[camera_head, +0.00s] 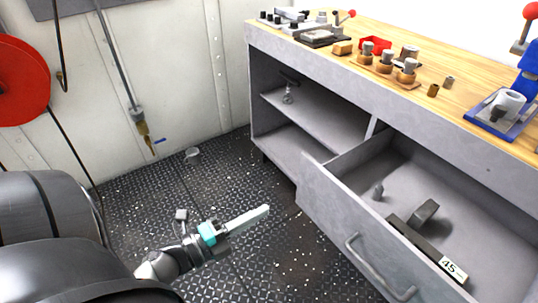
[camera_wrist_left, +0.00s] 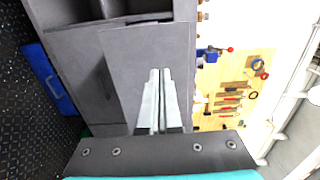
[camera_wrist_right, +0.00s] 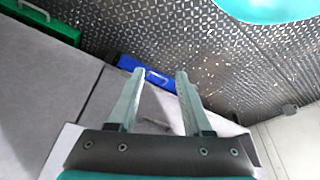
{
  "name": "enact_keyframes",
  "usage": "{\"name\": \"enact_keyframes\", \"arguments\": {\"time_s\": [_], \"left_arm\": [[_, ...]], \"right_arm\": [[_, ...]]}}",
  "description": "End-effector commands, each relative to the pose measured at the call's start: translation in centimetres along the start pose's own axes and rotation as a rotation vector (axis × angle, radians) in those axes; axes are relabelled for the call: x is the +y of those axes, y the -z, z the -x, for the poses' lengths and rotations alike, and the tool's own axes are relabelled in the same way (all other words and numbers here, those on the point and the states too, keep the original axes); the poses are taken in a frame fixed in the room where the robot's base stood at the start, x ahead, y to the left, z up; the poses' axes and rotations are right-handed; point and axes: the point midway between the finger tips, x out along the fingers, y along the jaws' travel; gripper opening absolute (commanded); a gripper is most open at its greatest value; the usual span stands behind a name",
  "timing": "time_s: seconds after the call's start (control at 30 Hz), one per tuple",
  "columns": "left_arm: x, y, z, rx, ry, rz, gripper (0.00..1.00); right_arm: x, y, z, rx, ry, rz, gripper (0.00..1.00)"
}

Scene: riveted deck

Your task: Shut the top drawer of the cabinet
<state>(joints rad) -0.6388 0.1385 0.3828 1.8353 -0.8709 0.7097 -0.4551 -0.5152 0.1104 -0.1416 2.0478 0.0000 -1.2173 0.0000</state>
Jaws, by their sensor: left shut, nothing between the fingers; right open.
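The grey cabinet (camera_head: 360,78) stands at the right in the head view, under a wooden top. Its top drawer (camera_head: 322,197) is pulled out, with a bar handle (camera_head: 380,268) on the front panel. Inside lie a dark block with a "45" label (camera_head: 453,268) and small grey parts. My left gripper (camera_head: 266,208) is shut and empty, over the floor to the left of the drawer front and apart from it in the picture. The left wrist view also shows its closed fingers (camera_wrist_left: 160,72) against grey panels. My right gripper (camera_wrist_right: 159,72) is open and empty beside a grey panel.
Open shelves (camera_head: 310,115) fill the cabinet's left part. Fittings and a red tray (camera_head: 376,44) stand on top. A red reel (camera_head: 22,82) and a hose hang on the left wall. A blue toolbox (camera_wrist_right: 145,72) and a green box (camera_wrist_right: 40,20) show near the right gripper.

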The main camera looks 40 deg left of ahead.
Motion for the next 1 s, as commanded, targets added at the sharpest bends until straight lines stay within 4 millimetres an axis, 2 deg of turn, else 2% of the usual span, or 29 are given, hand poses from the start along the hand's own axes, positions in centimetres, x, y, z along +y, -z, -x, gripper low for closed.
{"name": "enact_keyframes", "arguments": {"time_s": [0.3,0.5,0.7,1.0], "left_arm": [[0.0,-0.1,-6.8,0.001,0.005,-0.001,0.00],[0.0,-0.1,-10.2,0.000,0.004,-0.002,0.00],[0.0,-0.1,-11.9,-0.001,0.001,0.002,0.00],[0.0,-0.1,-12.2,-0.002,0.000,0.002,0.00]], "right_arm": [[0.2,1.7,2.5,0.050,-0.005,0.000,0.50],[0.2,2.1,3.8,0.070,-0.005,-0.002,0.50],[0.2,2.4,4.6,0.081,-0.005,-0.002,0.50],[0.2,2.4,4.8,0.081,-0.005,-0.003,0.50]]}}
